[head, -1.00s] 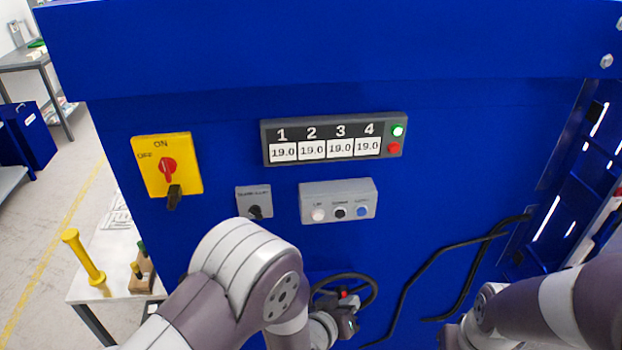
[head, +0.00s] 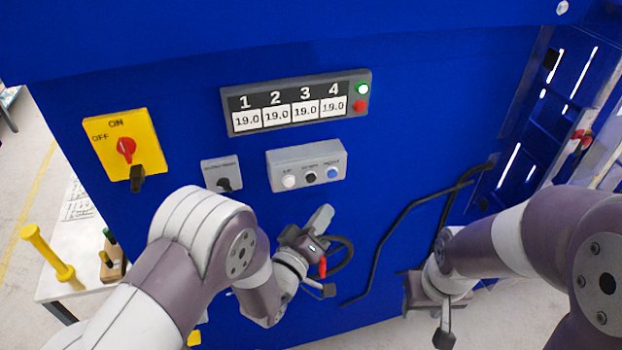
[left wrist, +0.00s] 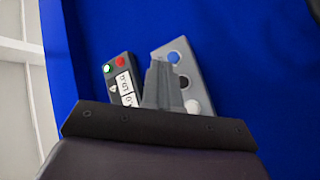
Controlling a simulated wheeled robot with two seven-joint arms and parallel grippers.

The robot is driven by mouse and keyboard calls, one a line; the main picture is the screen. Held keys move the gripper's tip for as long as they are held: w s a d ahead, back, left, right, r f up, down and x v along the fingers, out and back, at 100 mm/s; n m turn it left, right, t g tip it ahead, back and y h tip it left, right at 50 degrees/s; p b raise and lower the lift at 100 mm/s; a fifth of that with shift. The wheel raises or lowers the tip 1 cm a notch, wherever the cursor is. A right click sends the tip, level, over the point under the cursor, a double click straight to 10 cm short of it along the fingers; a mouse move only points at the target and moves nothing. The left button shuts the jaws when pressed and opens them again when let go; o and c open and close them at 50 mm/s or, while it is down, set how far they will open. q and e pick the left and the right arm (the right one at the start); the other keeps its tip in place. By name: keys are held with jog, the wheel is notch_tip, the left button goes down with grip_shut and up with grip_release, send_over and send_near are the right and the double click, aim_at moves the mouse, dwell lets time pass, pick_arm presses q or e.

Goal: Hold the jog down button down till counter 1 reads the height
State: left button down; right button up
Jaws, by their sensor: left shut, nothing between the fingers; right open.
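The grey button box (head: 306,166) on the blue panel carries a white button (head: 289,181), a black button (head: 310,177) and a blue button (head: 333,173); their labels are too small to read surely. The counter display (head: 297,103) above reads 19.0 under 1, 2, 3 and 4. My left gripper (head: 321,218) is shut and empty, just below the button box and apart from the buttons in the head view. In the left wrist view its fingers (left wrist: 160,82) partly cover the button box (left wrist: 170,56). My right gripper (head: 436,318) hangs open at lower right, away from the buttons.
A yellow switch plate (head: 122,143) with a red knob is at the left, and a small grey selector box (head: 221,173) sits beside the button box. Black cables (head: 400,218) run down the panel at right. A white table (head: 75,225) with a yellow post stands at left.

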aim_at(311, 178)
pick_arm(q)
jog(key=w+a+b, duration=0.1)
jog(key=w+a, duration=0.1)
jog(key=w, duration=0.4)
jog(key=shift+w, duration=0.1)
jog(key=shift+w+b, duration=0.15)
jog(key=shift+b, duration=0.15)
dwell(1.7)
jog(key=shift+w+a, duration=0.15)
jog(key=shift+w, duration=0.15)
